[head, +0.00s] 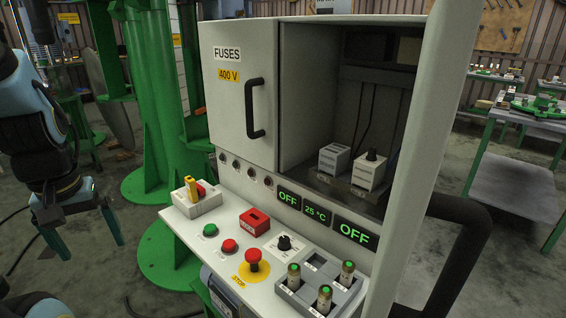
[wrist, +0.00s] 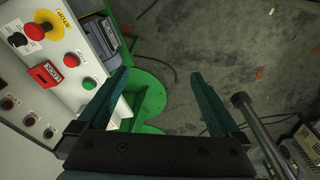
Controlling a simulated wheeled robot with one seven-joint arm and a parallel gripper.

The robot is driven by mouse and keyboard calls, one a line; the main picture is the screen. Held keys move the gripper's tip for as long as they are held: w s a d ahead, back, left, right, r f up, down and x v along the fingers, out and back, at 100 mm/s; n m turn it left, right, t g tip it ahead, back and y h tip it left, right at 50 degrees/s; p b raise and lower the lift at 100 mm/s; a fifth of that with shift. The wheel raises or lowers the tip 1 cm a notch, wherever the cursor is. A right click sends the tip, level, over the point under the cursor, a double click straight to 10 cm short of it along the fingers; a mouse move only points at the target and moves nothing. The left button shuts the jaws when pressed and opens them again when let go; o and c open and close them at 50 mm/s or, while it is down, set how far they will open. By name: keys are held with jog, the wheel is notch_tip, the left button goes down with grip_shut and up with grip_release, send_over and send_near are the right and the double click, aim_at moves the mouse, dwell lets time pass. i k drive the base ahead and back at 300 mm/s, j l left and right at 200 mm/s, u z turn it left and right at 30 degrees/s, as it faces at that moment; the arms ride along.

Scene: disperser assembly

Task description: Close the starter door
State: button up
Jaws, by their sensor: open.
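The starter door (head: 428,130) is the pale panel at the right of the cabinet in the head view. It stands swung open towards the camera, seen nearly edge on, with a thick dark handle (head: 478,225) on its right side. The compartment behind it is open and shows two pale starter blocks (head: 370,170). My gripper (head: 85,238) is at the far left of the head view, well away from the door, with its fingers apart and empty. In the wrist view my gripper (wrist: 160,98) is open above the floor, beside the control panel. The door is not seen there.
The closed fuse door (head: 240,95) with its handle is left of the opening. A control ledge carries a red stop button (head: 253,258), a red block (head: 254,220) and several fuses in a grey holder (head: 320,285). Green columns (head: 150,110) stand behind my arm.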

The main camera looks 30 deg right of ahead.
aim_at(451, 31)
jog(key=k+l+u, duration=0.1)
jog(key=u, duration=0.45)
jog(key=k+l+u, duration=0.1)
jog(key=k+u, duration=0.2)
jog(key=k, duration=0.15)
jog(key=k+u, duration=0.3)
jog(key=k, duration=0.15)
jog(key=k+j+u, duration=0.2)
jog(key=k, duration=1.8)
jog(key=k+j, duration=0.25)
jog(key=k, duration=0.15)
